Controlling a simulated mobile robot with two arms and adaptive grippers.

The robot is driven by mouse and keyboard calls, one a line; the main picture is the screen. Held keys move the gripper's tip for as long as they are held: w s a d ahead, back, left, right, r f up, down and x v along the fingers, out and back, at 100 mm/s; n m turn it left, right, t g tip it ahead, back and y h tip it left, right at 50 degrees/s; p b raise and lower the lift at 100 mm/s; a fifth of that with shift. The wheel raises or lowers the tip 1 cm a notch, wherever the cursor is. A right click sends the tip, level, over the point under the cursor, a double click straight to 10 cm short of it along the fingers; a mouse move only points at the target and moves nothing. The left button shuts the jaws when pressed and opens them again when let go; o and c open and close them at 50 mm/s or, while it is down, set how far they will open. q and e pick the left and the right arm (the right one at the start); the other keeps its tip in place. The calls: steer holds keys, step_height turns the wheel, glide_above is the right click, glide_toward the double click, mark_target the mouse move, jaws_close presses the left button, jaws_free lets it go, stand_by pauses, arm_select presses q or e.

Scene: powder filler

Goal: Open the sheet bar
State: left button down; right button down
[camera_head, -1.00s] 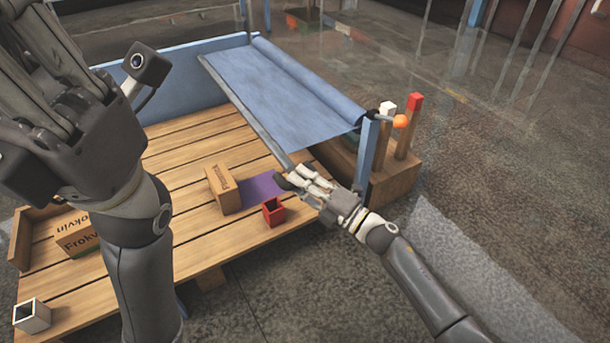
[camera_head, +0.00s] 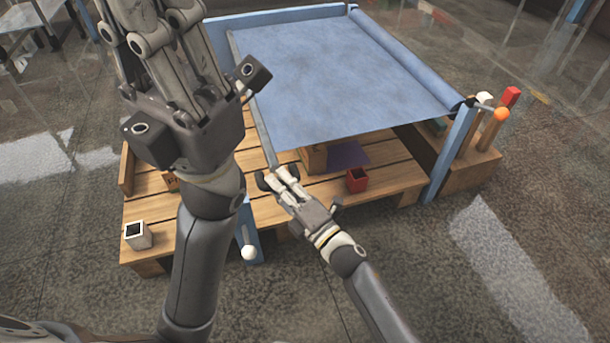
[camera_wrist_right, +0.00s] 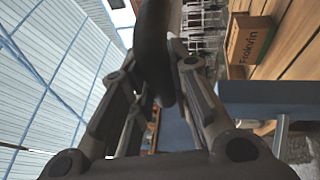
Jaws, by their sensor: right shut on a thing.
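The sheet bar (camera_head: 257,110) is a thin grey bar along the left edge of the blue sheet (camera_head: 345,75). The sheet stretches from its roll (camera_head: 415,65) at the right, over the wooden pallet table. My right gripper (camera_head: 275,181) is shut on the near end of the bar. In the right wrist view a dark, blurred piece, likely the bar (camera_wrist_right: 155,50), runs between the fingers (camera_wrist_right: 160,92). My left gripper (camera_head: 165,25) is large in the foreground, pointing up and clear of the sheet; its fingertips are cut off by the top edge.
A blue post with a white ball (camera_head: 249,253) stands close left of my right gripper. On the table (camera_head: 395,180) are a red cup (camera_head: 357,180) and a white box (camera_head: 138,236).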

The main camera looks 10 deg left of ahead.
steer(key=shift+s+a, duration=0.55)
steer(key=shift+a, duration=0.25)
steer(key=shift+f, duration=0.1)
steer(key=c, duration=1.3)
jaws_free()
steer(key=shift+a, duration=0.1)
steer(key=shift+s+d, duration=0.1)
steer(key=shift+d, duration=0.25)
steer(key=v, duration=1.1)
steer(key=shift+s+d+f, duration=0.1)
steer(key=shift+s, duration=0.1)
